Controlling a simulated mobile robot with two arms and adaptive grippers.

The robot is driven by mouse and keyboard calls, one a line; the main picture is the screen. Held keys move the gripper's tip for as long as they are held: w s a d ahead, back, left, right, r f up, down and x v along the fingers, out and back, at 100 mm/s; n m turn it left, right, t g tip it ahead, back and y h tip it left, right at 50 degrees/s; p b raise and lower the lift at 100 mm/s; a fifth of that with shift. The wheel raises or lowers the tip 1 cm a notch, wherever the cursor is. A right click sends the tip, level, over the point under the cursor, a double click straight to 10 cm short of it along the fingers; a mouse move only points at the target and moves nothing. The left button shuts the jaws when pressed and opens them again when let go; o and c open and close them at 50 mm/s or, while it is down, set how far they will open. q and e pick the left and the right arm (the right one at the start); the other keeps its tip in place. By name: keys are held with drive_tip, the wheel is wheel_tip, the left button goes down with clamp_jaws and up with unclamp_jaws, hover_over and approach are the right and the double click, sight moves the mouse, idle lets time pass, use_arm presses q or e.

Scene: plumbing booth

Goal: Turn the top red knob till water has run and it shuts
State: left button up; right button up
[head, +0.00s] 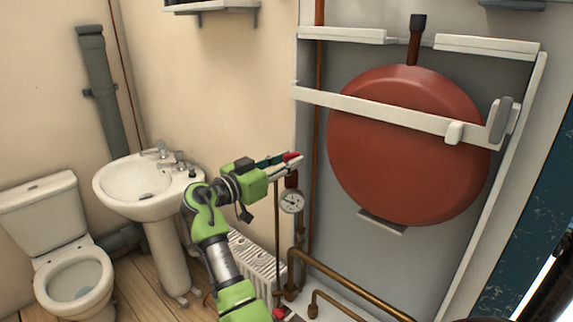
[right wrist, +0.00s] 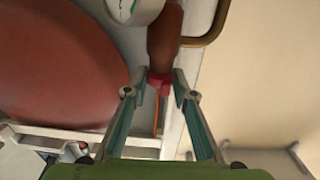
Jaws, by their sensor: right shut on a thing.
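The top red knob (head: 291,157) sits above the round pressure gauge (head: 291,201) on the pipework beside the red tank. My right gripper (head: 286,165) reaches it from the left and is shut on it. In the right wrist view the red knob (right wrist: 159,83) is between the two fingertips (right wrist: 159,84), at the end of a brown-red fitting (right wrist: 163,45). Part of the knob is hidden by the fingers in the head view. No running water shows. My left gripper is not in view.
A large red tank (head: 400,170) hangs on the grey panel behind a white bar (head: 375,107). Copper pipes (head: 345,283) run below the gauge. A white radiator (head: 253,262), sink (head: 140,185) and toilet (head: 75,270) stand to the left. Another red knob (head: 279,313) is low near the floor.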

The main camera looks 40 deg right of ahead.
drive_tip(key=n+t, duration=0.2)
drive_tip(key=t, duration=0.2)
drive_tip(key=shift+s+n+y+b, duration=0.25)
drive_tip(key=shift+n+y+b, duration=0.1)
drive_tip(key=shift+n+y, duration=0.05)
drive_tip(key=shift+s+d+r+n+t+y+p, duration=0.1)
drive_tip(key=shift+n+t+y+p, duration=0.35)
drive_tip(key=shift+n+t, duration=0.85)
drive_tip(key=shift+t+y, duration=0.25)
drive_tip(key=shift+t, duration=0.15)
drive_tip(key=o, duration=1.1)
wheel_tip(320, 180, up, 10)
drive_tip(key=shift+f, duration=0.1)
